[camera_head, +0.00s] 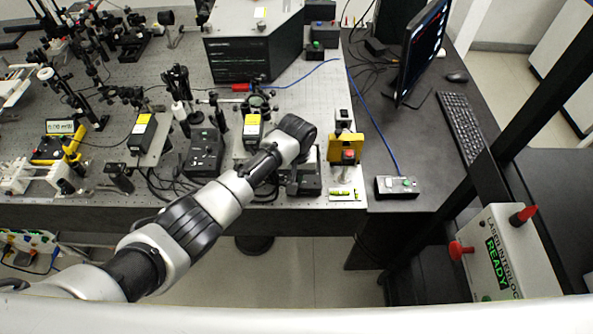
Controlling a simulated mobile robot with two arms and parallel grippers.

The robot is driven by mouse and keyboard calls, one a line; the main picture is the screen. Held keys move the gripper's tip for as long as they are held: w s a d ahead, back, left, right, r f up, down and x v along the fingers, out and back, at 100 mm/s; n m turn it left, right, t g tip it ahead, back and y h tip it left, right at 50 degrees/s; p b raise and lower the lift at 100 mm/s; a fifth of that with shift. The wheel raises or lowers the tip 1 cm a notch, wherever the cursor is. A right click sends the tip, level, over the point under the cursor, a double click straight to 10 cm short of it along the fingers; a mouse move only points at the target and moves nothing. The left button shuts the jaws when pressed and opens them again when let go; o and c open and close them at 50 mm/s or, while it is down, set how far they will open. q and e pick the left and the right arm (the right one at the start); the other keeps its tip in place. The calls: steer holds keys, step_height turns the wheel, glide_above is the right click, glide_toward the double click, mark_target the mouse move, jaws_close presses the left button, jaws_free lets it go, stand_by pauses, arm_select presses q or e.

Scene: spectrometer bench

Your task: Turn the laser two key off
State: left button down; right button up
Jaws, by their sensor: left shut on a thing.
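My left arm reaches in from the lower left, and its wrist ends over the front edge of the optical bench (150,205). My left gripper (293,172) points down at a black controller box (308,184), which the wrist partly covers. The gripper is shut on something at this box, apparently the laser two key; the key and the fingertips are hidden. A similar black controller box (203,155) stands to the left. My right gripper is not in view.
Yellow-topped laser modules (252,128) and (141,130) stand nearby. A yellow block with a red button (346,150) is just right of the gripper. A grey switch box (397,187), monitor (424,50) and keyboard (461,128) are further right. A "READY" interlock box (507,250) is lower right.

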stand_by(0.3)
arm_select(q)
steer(key=c, duration=1.3)
jaws_free()
steer(key=shift+o, duration=0.2)
steer(key=shift+r, duration=0.1)
step_height(320, 180, up, 11)
steer(key=b, duration=0.1)
steer(key=shift+b, duration=0.4)
steer(key=shift+f, duration=0.2)
